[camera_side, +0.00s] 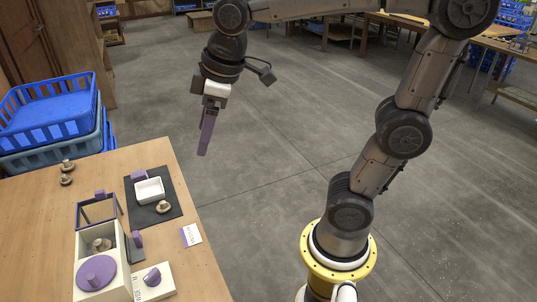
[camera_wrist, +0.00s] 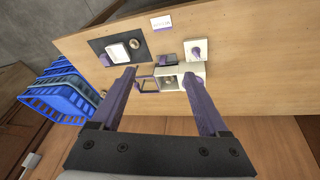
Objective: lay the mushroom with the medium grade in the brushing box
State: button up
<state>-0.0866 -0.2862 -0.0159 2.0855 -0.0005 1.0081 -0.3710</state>
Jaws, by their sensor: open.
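My gripper (camera_side: 205,152) hangs open and empty, high above the table's far right side. In the wrist view its purple fingers (camera_wrist: 160,78) are spread apart. A mushroom (camera_side: 163,207) lies on the dark mat beside a white tray; it also shows in the wrist view (camera_wrist: 134,43). Another mushroom (camera_side: 101,244) sits inside an open cream box (camera_side: 84,247), near a purple disc. Two more mushrooms, one (camera_side: 67,165) behind the other (camera_side: 66,180), lie at the back left. I cannot tell which is medium grade, nor read which box is for brushing.
The dark mat (camera_side: 138,217) carries the white tray (camera_side: 150,191). A purple-edged frame (camera_side: 80,218) adjoins the cream box. A small cream block (camera_side: 157,287) with a purple part and a printed card (camera_side: 191,236) are nearby. Blue crates (camera_side: 48,112) stand beyond the table's left edge.

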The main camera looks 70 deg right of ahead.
jog(key=s+d+f+m, duration=0.1)
jog(key=s+f+m, duration=0.1)
jog(key=s, duration=0.4)
jog(key=s+d+f+m+t, duration=0.1)
jog(key=s+f+m, duration=0.2)
jog(key=s, duration=0.3)
jog(key=shift+d+t, duration=0.25)
jog(key=shift+t, duration=0.05)
